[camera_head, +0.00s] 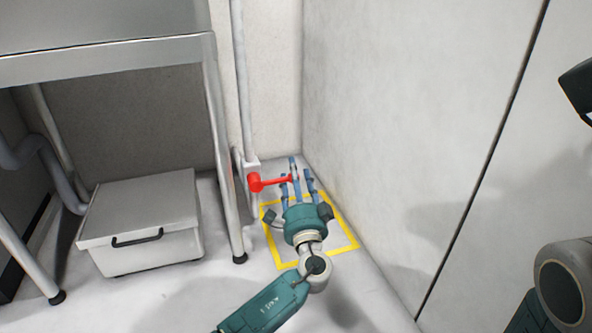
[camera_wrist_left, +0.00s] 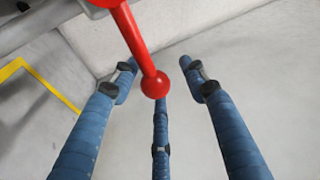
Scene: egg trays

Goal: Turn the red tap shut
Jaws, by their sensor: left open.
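The red tap (camera_head: 256,182) sits low on the pipe in the corner, its handle reaching to the right. In the left wrist view the red handle (camera_wrist_left: 141,45) comes down from the top and ends in a round knob (camera_wrist_left: 155,84). My left gripper (camera_head: 297,178) is open, with blue fingers spread around the end of the handle. In the wrist view, fingers stand on both sides of the knob and one lies below or behind it. I cannot tell whether any finger touches the handle.
A yellow square outline (camera_head: 344,250) marks the floor under my left gripper. A metal table (camera_head: 110,57) stands at the left, its leg (camera_head: 226,160) close to the pipe (camera_head: 241,80). A white lidded box (camera_head: 150,262) sits under it. A wall (camera_head: 390,130) bounds the right.

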